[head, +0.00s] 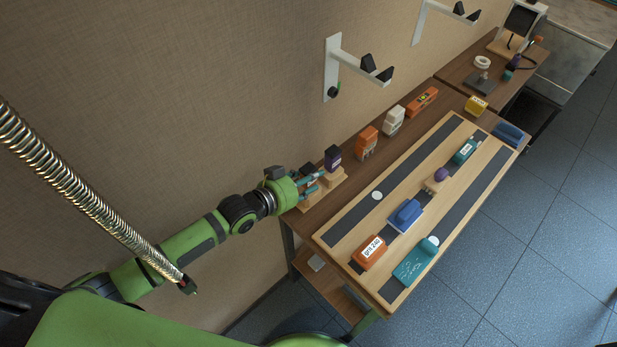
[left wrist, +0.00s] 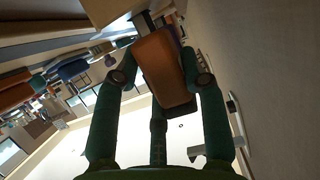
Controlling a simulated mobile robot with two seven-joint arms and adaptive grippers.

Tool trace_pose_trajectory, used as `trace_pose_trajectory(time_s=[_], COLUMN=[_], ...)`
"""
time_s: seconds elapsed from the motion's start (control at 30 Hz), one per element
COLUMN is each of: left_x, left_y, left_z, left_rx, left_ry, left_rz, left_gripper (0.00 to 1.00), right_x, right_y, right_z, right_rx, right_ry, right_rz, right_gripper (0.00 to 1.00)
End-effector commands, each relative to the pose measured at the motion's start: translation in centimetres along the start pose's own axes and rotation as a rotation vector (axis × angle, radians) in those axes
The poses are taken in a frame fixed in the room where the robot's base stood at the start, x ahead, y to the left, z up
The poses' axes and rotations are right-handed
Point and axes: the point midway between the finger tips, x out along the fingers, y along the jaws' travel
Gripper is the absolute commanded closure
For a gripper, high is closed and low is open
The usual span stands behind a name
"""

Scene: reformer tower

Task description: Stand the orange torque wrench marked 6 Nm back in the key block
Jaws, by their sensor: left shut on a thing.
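My left gripper (head: 313,184) is at the near left end of the bench, beside the light wooden key block (head: 336,180). In the left wrist view its fingers (left wrist: 163,78) are shut on an orange handle (left wrist: 165,65), which I take to be the orange torque wrench; no marking on it is readable. The gripper hides the wrench in the head view. A purple-topped wrench (head: 333,155) stands upright in the key block. Whether the orange wrench's lower end is in the block or above it, I cannot tell. My right gripper is not in view.
An orange-and-grey bottle (head: 367,142), a white bottle (head: 393,121) and an orange box (head: 422,101) stand along the wall side. A wooden board (head: 330,228) with dark strips carries several tools, including an orange block (head: 369,252). A white wall bracket (head: 333,68) juts out above.

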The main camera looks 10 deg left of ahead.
Motion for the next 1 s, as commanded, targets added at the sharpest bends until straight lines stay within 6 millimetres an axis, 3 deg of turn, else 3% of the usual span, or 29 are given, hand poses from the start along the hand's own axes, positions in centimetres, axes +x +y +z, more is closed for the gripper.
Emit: trace_pose_trajectory(time_s=[0.1,0.13,0.17,0.2,0.63,0.77,1.0], left_x=[0.2,0.1,0.1,0.1,-0.6,-2.6,-7.9], left_y=[0.0,0.0,0.0,0.0,0.0,0.0,0.1], left_z=[0.4,0.2,0.2,0.2,0.3,0.4,0.4], left_rx=[0.0,0.0,0.0,0.0,0.0,0.002,0.001], left_ry=[0.002,0.003,0.002,0.002,0.0,-0.002,-0.003], left_rz=[0.0,0.0,0.0,0.0,0.0,0.001,0.002], left_gripper=[1.0,0.46,0.34,0.31,0.31,0.31,0.31], right_x=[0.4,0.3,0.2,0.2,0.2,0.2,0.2], right_y=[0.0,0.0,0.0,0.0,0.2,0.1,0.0], right_z=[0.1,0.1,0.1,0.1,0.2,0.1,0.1], right_rx=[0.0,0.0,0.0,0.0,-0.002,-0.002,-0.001], right_ry=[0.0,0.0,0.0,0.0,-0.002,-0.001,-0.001], right_rz=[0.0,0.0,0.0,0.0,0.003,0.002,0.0], right_gripper=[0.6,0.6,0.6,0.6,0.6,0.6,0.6])
